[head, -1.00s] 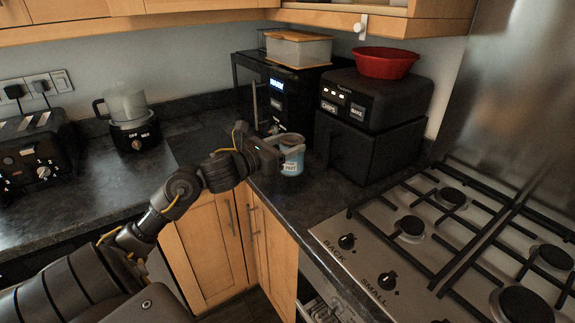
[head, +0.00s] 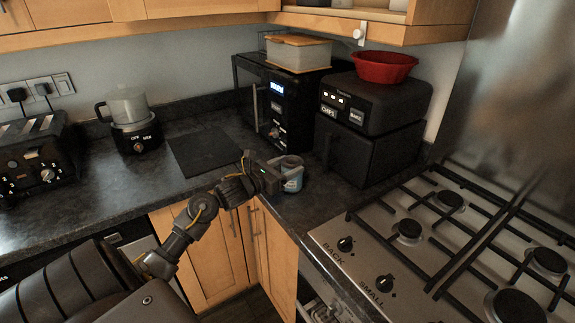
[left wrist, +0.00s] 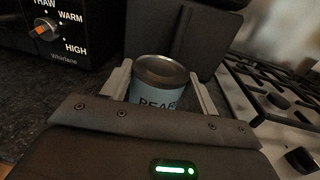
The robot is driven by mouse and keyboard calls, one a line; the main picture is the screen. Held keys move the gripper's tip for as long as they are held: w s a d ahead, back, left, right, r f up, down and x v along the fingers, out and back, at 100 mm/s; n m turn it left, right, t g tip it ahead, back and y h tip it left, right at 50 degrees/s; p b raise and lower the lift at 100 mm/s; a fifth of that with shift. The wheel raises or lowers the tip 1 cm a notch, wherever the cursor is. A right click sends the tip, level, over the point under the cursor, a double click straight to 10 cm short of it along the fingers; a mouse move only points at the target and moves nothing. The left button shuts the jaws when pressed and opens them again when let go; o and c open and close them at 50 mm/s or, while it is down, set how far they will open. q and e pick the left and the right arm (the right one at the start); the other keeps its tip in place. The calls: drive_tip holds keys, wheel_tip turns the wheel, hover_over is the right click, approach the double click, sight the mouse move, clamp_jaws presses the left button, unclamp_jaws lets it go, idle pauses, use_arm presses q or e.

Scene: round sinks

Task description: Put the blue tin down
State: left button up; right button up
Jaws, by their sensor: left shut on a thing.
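The blue tin (head: 292,182) is a light blue can with a metal rim and a dark printed label. It is at the dark worktop's corner, in front of the microwave and the air fryer. My left gripper (head: 281,176) is shut on it from the left side. In the left wrist view, the tin (left wrist: 158,92) stands upright between the two fingers of my left gripper (left wrist: 160,92). The tin's lower part is hidden by the gripper body there, so I cannot tell whether it touches the worktop. My right gripper is not in view.
The black microwave (head: 272,108) and the air fryer (head: 365,150) stand behind the tin. The gas hob (head: 365,245) is to the right. A dark mat (head: 205,152) lies on the worktop (head: 85,185) to the left. A blender (head: 135,125) and a toaster (head: 35,160) stand further left.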

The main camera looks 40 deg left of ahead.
use_arm(q)
drive_tip(key=shift+f, duration=0.15)
drive_tip(key=o, duration=1.2)
drive_tip(key=shift+r, duration=0.2)
drive_tip(key=shift+s+f, duration=0.15)
drive_tip(key=shift+s, duration=0.15)
drive_tip(key=s+a+b, duration=0.2)
drive_tip(key=s+b, duration=0.1)
drive_tip(key=s, duration=0.8)
drive_tip(key=shift+s, duration=0.15)
